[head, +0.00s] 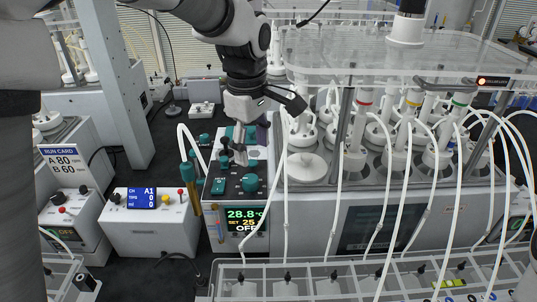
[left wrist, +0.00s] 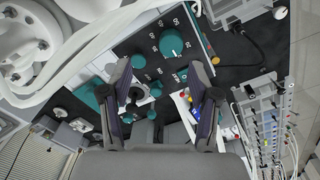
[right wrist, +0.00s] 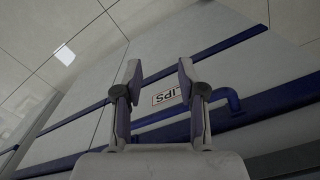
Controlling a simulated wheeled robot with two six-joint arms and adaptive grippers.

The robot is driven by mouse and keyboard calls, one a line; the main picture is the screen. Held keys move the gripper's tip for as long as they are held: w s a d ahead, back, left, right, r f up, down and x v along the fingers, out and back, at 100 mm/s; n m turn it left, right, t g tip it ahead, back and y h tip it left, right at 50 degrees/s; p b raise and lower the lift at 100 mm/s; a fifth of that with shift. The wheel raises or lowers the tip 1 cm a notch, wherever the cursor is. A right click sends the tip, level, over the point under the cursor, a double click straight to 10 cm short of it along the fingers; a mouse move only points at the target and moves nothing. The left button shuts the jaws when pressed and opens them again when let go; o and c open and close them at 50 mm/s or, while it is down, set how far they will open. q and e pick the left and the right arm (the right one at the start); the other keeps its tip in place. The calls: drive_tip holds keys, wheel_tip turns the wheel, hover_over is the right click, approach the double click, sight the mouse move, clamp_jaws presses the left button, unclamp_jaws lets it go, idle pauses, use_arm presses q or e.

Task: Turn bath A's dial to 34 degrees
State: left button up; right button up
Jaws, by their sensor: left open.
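A bath control unit (head: 236,215) stands in the middle of the head view, its display (head: 244,219) reading 28.8, SET 25 and OFF. No letter marking it as bath A is legible. My left gripper (head: 268,133) is open and empty above the unit, apart from the dial. My right gripper (right wrist: 159,66) is open and empty, facing a pale panel.
White hoses (head: 284,170) hang right of the unit before the reactor bath (head: 365,215). A clear rack (head: 320,272) of bottles stands in front. A pump box (head: 147,221) with a blue display and a run card (head: 65,170) reading A 80, B 60 are at left.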

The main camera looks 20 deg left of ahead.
sight(251, 180)
use_arm(q)
drive_tip(key=shift+s+f, duration=0.1)
drive_tip(key=shift+f, duration=0.3)
drive_tip(key=shift+s+f+p, duration=0.3)
drive_tip(key=shift+s+f, duration=0.8)
drive_tip(key=shift+f, duration=0.05)
drive_tip(key=f, duration=0.2)
drive_tip(key=w+f, duration=0.1)
drive_tip(key=f, duration=0.1)
drive_tip(key=shift+w, duration=0.15)
drive_tip(key=shift+w+f, duration=0.1)
drive_tip(key=shift+w, duration=0.1)
drive_tip(key=shift+s+r, duration=0.2)
drive_tip(key=shift+s, duration=0.1)
drive_tip(key=shift+c, duration=0.7)
drive_tip(key=shift+s, duration=0.2)
drive_tip(key=c, duration=0.5)
drive_tip(key=shift+d, duration=0.1)
drive_tip(key=c, duration=0.5)
use_arm(e)
drive_tip(key=shift+s+r, duration=0.65)
